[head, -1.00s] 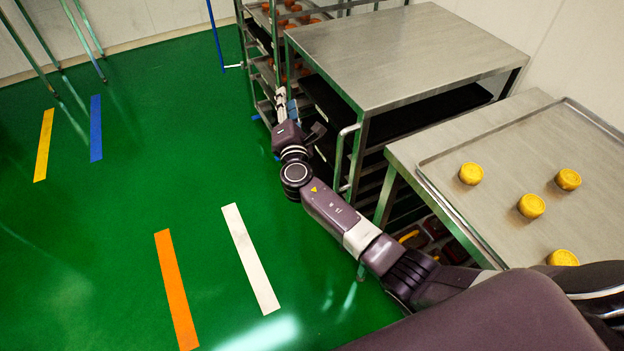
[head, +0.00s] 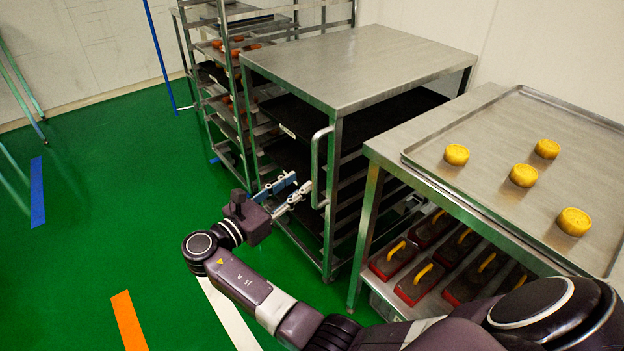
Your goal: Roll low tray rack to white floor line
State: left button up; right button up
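The low tray rack (head: 357,62) has a flat steel top, dark trays on its shelves and a vertical loop handle (head: 316,168) on its near corner. It stands on the green floor between a tall rack and a steel table. My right gripper (head: 303,184) is open, its two fingers apart and pointing toward the handle. The fingertips are just left of the handle, with nothing visible between them; whether they touch it I cannot tell. The white floor line (head: 231,318) is at the bottom, partly covered by my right arm. My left gripper is out of view.
The steel table (head: 384,150) at right holds a tray with yellow pieces; red boxes with yellow handles (head: 411,285) sit below. A tall rack (head: 232,100) stands behind. Orange (head: 129,321) and blue (head: 37,192) lines mark the open green floor at left.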

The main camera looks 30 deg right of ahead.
aim_at(313, 173)
jog(key=b+x, duration=0.1)
jog(key=x, duration=0.6)
jog(key=shift+d, duration=0.2)
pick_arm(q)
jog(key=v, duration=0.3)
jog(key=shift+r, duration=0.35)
pick_arm(e)
jog(key=shift+c, duration=0.3)
grip_shut()
